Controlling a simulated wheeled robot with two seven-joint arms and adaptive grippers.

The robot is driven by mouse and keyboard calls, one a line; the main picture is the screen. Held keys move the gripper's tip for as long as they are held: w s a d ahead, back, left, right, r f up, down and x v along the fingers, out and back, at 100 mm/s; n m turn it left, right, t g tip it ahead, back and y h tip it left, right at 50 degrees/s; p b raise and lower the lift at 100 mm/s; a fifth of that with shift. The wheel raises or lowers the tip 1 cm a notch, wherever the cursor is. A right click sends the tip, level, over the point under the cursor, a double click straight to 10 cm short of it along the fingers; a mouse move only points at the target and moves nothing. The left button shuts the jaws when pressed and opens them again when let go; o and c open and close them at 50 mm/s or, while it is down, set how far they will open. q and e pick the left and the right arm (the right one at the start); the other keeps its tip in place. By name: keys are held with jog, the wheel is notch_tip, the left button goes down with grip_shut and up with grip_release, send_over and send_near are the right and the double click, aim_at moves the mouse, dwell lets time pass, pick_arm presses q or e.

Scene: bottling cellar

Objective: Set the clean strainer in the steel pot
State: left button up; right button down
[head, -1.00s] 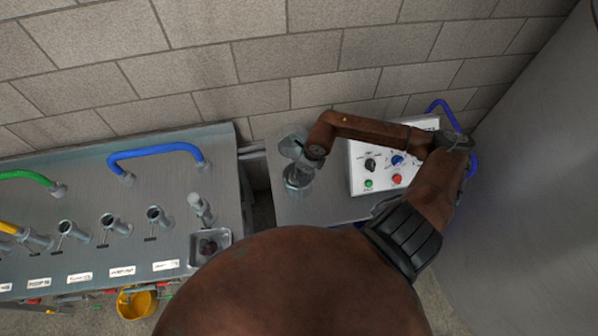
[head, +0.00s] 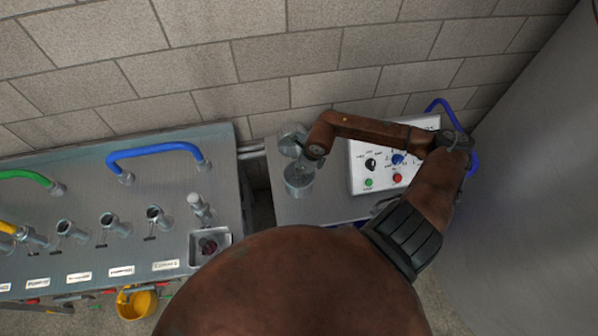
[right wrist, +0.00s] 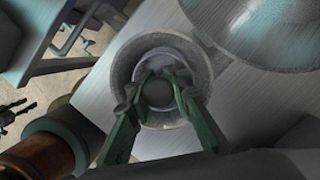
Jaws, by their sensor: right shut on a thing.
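The steel pot (head: 298,188) stands on the steel bench left of the white control box. In the right wrist view, its round wall (right wrist: 122,72) surrounds a paler, smaller round rim, which looks like the strainer (right wrist: 160,56). My right gripper (right wrist: 158,92) is shut on the strainer, its green fingers reaching over the pot's mouth. The strainer appears inside or just over the pot; I cannot tell whether it rests on it. In the head view, my right gripper (head: 293,146) is just above the pot. My left gripper is not in view.
The white control box (head: 357,180) with knobs and buttons stands close to the right of the pot. A block wall is behind.

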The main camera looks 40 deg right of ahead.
jog(key=c, duration=1.7)
grip_release()
jog(key=shift+o, duration=0.2)
jog(key=v, duration=1.2)
jog(key=shift+s, duration=0.1)
